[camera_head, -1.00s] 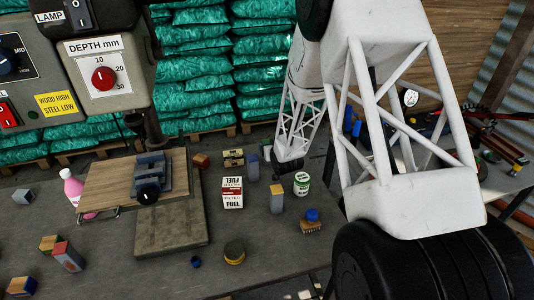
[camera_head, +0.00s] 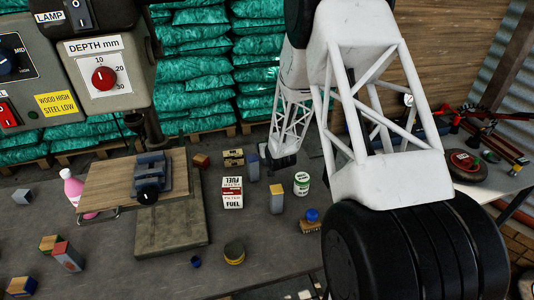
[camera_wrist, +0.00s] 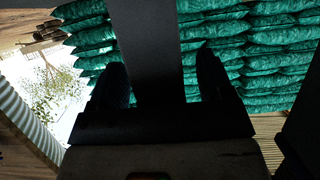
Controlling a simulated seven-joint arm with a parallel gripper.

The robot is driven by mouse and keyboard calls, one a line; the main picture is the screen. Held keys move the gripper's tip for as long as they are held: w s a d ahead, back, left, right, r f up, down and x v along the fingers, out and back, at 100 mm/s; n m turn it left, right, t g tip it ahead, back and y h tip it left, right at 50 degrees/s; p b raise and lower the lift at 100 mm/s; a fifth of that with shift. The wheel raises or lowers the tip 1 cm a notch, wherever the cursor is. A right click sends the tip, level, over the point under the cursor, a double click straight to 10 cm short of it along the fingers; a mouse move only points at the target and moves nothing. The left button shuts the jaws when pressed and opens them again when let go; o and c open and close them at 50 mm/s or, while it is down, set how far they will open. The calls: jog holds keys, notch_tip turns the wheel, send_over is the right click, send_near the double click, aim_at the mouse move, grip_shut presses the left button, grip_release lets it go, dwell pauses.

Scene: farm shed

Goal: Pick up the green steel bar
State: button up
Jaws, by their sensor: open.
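I cannot make out a green steel bar for certain in either view. In the head view my arm's far end hangs over the back of the bench.
A drill press with a wooden table (camera_head: 120,185) stands at the left. Green sacks (camera_head: 190,90) are stacked behind.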

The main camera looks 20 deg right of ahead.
dwell(0.4)
jog(key=c, duration=1.2)
jog(key=shift+o, duration=0.2)
jog(key=shift+r, duration=0.15)
jog(key=shift+r, duration=4.9)
